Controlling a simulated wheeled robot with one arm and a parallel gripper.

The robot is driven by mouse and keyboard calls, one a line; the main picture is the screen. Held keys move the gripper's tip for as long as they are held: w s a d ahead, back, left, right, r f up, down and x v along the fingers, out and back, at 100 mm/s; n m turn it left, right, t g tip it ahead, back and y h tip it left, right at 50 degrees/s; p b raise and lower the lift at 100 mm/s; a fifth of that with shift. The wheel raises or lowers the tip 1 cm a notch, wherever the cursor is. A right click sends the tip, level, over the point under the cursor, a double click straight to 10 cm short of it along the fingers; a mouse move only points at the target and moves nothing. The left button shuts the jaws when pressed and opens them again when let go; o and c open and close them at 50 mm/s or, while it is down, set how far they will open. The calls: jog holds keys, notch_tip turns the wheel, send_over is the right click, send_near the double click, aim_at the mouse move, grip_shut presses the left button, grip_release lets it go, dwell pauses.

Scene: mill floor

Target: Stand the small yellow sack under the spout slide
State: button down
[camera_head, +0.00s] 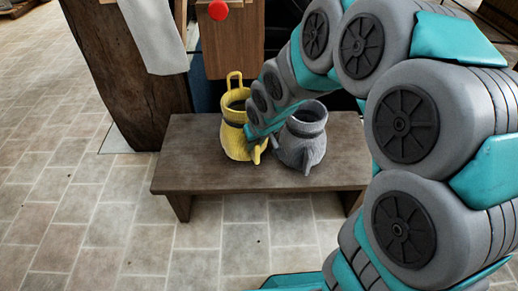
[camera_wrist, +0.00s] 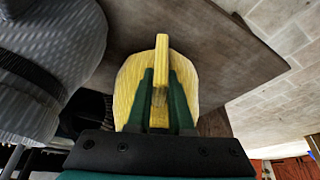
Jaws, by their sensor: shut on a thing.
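The small yellow sack (camera_head: 234,143) is upright at the bench, with its open mouth and a loop handle at the top. It also shows in the wrist view (camera_wrist: 129,86). My gripper (camera_wrist: 160,72) has its two green fingers closed on a yellow tab on the sack's side. In the head view my arm's end (camera_head: 256,133) covers the sack's right side. The sack appears to rest on the bench; its contact is hard to see. The wooden spout (camera_head: 232,45), with a red knob (camera_head: 218,10), hangs above and behind the sack in the picture.
A grey sack (camera_head: 303,142) stands on the bench close to the right of the yellow one, beside my arm. The dark wooden bench (camera_head: 185,160) has bare room at its left end. A thick wooden post (camera_head: 125,90) and a white cloth (camera_head: 152,38) are behind left.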

jog(key=shift+w+a+f+p, duration=0.2)
jog(key=shift+w+a, duration=0.3)
jog(key=shift+w, duration=0.75)
jog(key=shift+w+a+f+p, duration=0.15)
jog(key=shift+w+a, duration=0.3)
jog(key=shift+w, duration=0.85)
jog(key=shift+w+a+f+p, duration=0.1)
jog(key=shift+w+a+p, duration=0.3)
jog(key=shift+w, duration=0.85)
jog(key=shift+w+a+f+b, duration=0.15)
jog(key=shift+f+b, duration=0.3)
jog(key=shift+f, duration=0.35)
jog(key=c, duration=0.7)
grip_release()
jog(key=shift+c, duration=0.2)
